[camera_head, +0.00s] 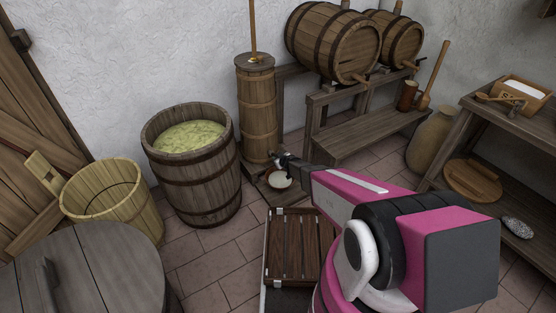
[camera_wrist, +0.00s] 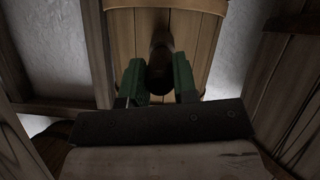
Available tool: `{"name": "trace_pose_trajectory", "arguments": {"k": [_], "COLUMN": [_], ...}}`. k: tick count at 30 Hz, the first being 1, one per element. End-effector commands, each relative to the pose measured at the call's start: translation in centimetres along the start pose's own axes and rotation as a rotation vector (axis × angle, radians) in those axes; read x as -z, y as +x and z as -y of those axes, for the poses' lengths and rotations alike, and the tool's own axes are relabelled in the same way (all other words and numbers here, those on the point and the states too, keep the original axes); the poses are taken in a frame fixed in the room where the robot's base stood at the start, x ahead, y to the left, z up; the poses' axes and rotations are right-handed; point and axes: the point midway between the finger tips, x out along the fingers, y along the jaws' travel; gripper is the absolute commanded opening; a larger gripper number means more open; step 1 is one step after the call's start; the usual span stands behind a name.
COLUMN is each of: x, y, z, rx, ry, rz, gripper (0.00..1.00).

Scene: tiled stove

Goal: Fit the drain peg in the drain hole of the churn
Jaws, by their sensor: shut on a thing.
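My gripper (camera_head: 279,158) is at the churn's lower front. In the wrist view my gripper's green fingers (camera_wrist: 158,75) are shut on the dark brown drain peg (camera_wrist: 160,62), in front of the churn's staves (camera_wrist: 187,38). The drain hole is not visible. I cannot tell whether the peg's far end touches the churn or sits in the hole.
A large tub of green contents (camera_head: 195,180) stands close to the left of the churn. A wooden bench (camera_head: 350,137) with barrels (camera_head: 330,42) is on the right. A slatted wooden stand (camera_head: 298,245) is in front.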

Motion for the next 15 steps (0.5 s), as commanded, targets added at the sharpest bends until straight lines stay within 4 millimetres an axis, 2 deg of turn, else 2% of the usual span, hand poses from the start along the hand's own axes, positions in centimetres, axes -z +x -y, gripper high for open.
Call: {"name": "trace_pose_trajectory", "arguments": {"k": [10,11,12,13,15], "x": [0.17,0.17,0.18,0.17,0.17], "y": [0.78,0.74,0.71,0.71,0.71], "z": [-0.01,-0.01,-0.01,-0.01,-0.01], "rx": [0.0,0.0,0.0,0.0,0.0], "ry": [0.0,0.0,0.0,0.0,0.0], "rz": [0.0,0.0,0.0,0.0,0.0], "gripper": [0.0,0.33,0.46,0.56,0.57]}}
